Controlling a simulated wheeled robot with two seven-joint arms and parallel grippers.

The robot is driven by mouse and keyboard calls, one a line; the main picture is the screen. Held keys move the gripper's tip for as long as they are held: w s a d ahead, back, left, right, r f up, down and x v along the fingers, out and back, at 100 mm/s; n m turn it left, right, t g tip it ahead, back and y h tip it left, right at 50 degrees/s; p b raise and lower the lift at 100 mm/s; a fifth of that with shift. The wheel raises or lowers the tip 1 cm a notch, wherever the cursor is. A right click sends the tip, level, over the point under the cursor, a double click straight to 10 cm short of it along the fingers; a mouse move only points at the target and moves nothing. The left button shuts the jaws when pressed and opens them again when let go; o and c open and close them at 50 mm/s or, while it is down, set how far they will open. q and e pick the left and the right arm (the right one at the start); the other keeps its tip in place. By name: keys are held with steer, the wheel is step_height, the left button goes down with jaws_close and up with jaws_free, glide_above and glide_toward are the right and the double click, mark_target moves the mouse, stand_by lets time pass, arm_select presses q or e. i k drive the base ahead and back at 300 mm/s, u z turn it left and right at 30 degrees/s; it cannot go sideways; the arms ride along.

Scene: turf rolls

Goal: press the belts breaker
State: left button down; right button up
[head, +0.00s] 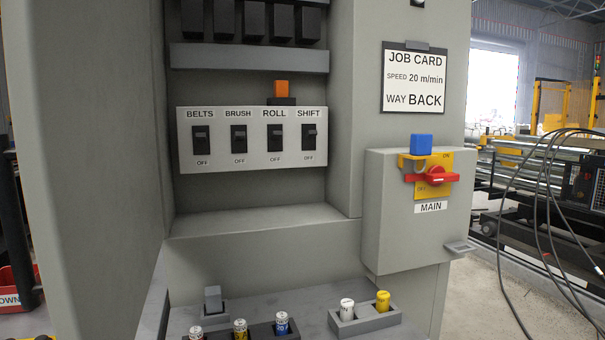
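The belts breaker (201,139) is a black switch at the left end of a light grey panel (252,156) in the head view. The word BELTS stands above it and OFF below it. The brush breaker (239,138), roll breaker (274,138) and shift breaker (308,137) stand to its right in the same row. The lever positions are too small for me to tell for certain. Neither of my grippers is in view.
A main switch box (418,230) with a red handle (436,175) and blue block (421,144) stands at right. A job card (414,78) hangs above. The cabinet's left wall (100,150) flanks the recess.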

mark_target(199, 137)
steer(key=k, duration=1.3)
steer(key=z, duration=0.7)
steer(key=i, duration=2.05)
steer(key=u, duration=0.75)
